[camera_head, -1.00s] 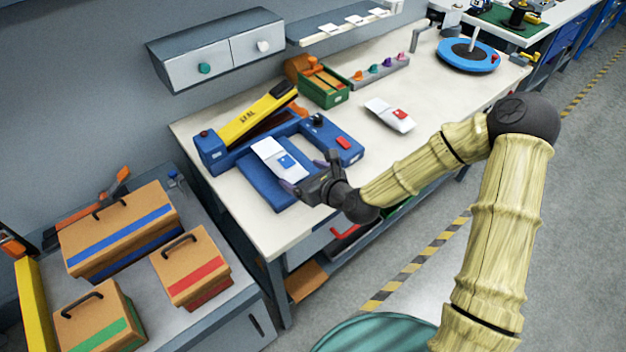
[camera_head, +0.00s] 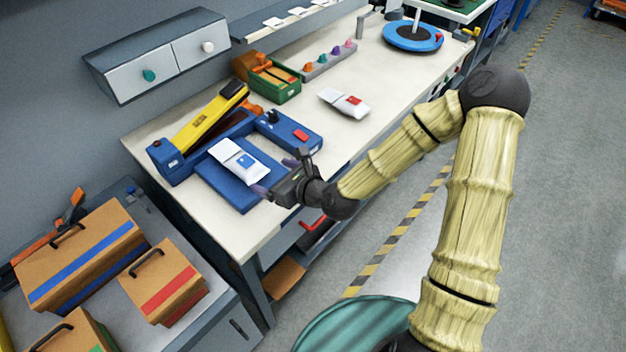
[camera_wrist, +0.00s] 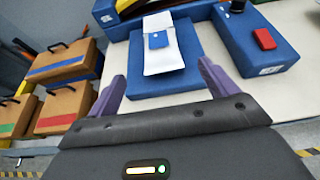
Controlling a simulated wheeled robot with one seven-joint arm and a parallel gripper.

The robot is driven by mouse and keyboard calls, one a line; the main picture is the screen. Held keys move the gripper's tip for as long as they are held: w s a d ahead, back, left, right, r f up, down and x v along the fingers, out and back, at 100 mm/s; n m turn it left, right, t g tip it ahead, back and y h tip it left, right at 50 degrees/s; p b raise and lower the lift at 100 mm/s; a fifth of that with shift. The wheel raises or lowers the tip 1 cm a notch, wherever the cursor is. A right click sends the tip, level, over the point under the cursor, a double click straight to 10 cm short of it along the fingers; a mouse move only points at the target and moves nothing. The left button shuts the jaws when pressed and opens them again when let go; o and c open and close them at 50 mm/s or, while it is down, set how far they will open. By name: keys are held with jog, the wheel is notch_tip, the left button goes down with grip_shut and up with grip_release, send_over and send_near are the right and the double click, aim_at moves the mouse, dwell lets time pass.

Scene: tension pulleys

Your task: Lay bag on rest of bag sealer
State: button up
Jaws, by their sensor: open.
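A white bag with a blue label (camera_head: 238,159) lies on the blue rest (camera_head: 232,190) in front of the bag sealer (camera_head: 212,125), whose yellow arm is raised. In the wrist view the bag (camera_wrist: 162,55) lies flat on the rest (camera_wrist: 190,80), its far end toward the sealer body. My gripper (camera_head: 271,180) is at the near right edge of the rest. In the wrist view its purple fingers (camera_wrist: 160,88) are spread wide, with nothing between them, and stand back from the bag's near end.
A second white bag with a red label (camera_head: 344,102) lies further right on the bench. A green bin (camera_head: 272,84), a row of coloured knobs (camera_head: 328,60) and a blue turntable (camera_head: 413,36) stand behind. Brown boxes (camera_head: 80,258) sit on the lower left table.

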jog(key=s+d+f+n+g+h, duration=0.2)
jog(key=d+n+h, duration=0.1)
jog(key=d+n, duration=0.35)
jog(key=s+d+f+n+g+h, duration=0.25)
jog(key=d+n, duration=0.25)
jog(key=n, duration=0.3)
jog(key=s+d+r+n+h, duration=0.2)
jog(key=s+d+r+n, duration=0.2)
jog(key=d, duration=0.3)
jog(key=s+d+r+n+g+h, duration=0.1)
jog(key=s+d+r+n+h, duration=0.1)
jog(key=s+d+r+n, duration=0.2)
notch_tip(320, 180, up, 2)
jog(key=d+n, duration=0.2)
jog(key=n, duration=0.1)
jog(key=shift+s+d+h, duration=0.25)
jog(key=shift+d+h, duration=0.1)
jog(key=shift+n+g, duration=0.25)
